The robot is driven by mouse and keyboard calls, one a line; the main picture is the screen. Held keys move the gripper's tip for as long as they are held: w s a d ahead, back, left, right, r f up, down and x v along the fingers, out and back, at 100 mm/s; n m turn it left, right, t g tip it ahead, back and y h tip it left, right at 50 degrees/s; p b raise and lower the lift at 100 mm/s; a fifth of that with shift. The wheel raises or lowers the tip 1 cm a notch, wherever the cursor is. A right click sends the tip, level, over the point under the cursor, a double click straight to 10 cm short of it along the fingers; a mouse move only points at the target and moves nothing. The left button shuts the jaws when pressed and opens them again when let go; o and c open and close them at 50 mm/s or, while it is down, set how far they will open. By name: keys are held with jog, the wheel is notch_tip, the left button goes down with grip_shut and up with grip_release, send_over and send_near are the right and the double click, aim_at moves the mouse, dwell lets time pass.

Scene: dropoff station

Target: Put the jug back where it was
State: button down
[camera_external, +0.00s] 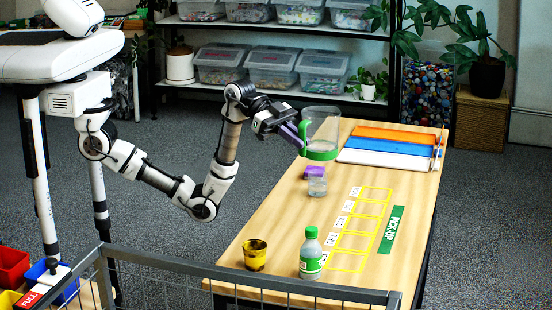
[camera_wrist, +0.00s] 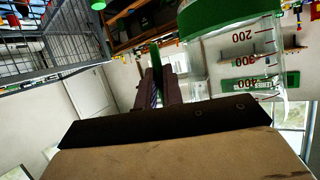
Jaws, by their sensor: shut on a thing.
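The jug (camera_external: 322,128) is clear, with a green base and green handle. In the external view it is held upright in the air over the far left part of the wooden table (camera_external: 262,217). My gripper (camera_external: 300,138) is shut on its green handle at the jug's left side. In the wrist view the jug (camera_wrist: 243,60) fills the upper right, with red measuring marks showing. There my gripper (camera_wrist: 160,78) reaches up to the green handle, and its fingertips are partly hidden. A gap between jug and table is hard to judge.
Orange, blue and white trays (camera_external: 390,147) lie at the far end. A yellow cup (camera_external: 255,255) and a green bottle (camera_external: 310,255) stand near the front, left of yellow-outlined boxes (camera_external: 357,232).

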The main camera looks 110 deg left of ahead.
notch_tip(320, 180, down, 22)
jog(key=shift+p, duration=1.15)
jog(key=shift+f, duration=0.2)
jog(key=c, duration=1.6)
grip_release()
jog(key=shift+o, duration=0.3)
jog(key=shift+r, duration=0.15)
